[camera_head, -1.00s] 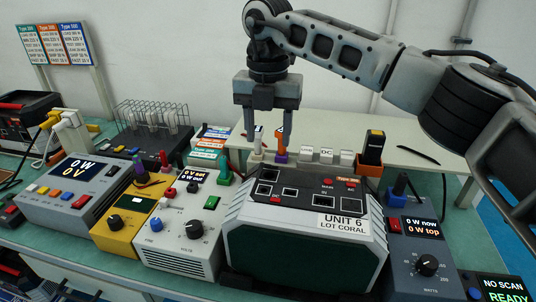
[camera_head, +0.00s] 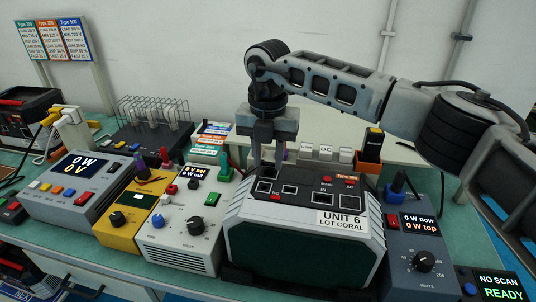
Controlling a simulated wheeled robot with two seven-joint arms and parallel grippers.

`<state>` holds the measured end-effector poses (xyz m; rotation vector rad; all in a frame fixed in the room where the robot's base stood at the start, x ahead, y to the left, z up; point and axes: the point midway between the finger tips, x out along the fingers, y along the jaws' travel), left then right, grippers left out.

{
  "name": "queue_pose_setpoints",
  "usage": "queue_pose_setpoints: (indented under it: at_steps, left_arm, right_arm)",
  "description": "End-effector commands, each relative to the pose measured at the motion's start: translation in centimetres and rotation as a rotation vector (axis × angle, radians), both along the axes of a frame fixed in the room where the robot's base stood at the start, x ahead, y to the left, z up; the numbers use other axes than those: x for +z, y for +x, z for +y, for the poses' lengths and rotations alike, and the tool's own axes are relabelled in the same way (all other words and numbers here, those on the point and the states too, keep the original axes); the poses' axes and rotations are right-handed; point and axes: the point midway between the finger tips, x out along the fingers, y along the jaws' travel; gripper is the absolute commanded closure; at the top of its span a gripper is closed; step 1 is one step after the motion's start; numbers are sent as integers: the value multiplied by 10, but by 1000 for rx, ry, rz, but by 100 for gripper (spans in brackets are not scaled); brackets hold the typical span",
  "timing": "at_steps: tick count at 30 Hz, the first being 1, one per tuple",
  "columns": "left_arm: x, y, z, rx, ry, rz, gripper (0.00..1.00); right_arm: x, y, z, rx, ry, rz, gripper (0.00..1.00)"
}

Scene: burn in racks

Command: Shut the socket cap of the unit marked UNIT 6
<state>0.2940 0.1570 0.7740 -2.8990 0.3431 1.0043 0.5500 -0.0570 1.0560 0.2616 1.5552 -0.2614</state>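The unit marked UNIT 6 (camera_head: 305,245) is a grey and dark green box right of centre, with a label on its upper front edge. Its sloping top panel (camera_head: 305,200) carries several dark square sockets, some white-framed, and red buttons. I cannot make out which part is the socket cap. My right gripper (camera_head: 267,164) points down over the back left of this top panel, by the rear left socket (camera_head: 268,173). Its two fingers are apart, with nothing visibly held between them. The fingertips hide part of the panel's rear edge; contact is unclear. My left gripper is not in view.
A white supply (camera_head: 185,230) and a yellow meter (camera_head: 125,215) stand left of the unit. A dark load box (camera_head: 420,255) stands close on its right. White blocks (camera_head: 327,153) and an orange holder (camera_head: 369,164) stand behind it. A wire rack (camera_head: 155,115) is at the back left.

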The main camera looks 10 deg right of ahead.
Motion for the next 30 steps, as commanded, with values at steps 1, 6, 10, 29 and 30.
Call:
queue_pose_setpoints:
  at_steps: [1, 6, 10, 29, 30]
  left_arm:
    - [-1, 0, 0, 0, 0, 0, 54]
    - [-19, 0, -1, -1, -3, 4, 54]
    - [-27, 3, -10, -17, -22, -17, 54]
    - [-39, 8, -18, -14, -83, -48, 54]
    - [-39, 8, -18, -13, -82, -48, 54]
  right_arm:
    - [0, 0, 0, 0, -1, -2, 92]
    - [-8, -3, 1, 4, -24, -64, 93]
    - [-17, -8, 3, 5, -59, -170, 93]
    - [-15, -15, 5, -1, -120, -354, 93]
    - [-15, -15, 5, -1, -121, -354, 93]
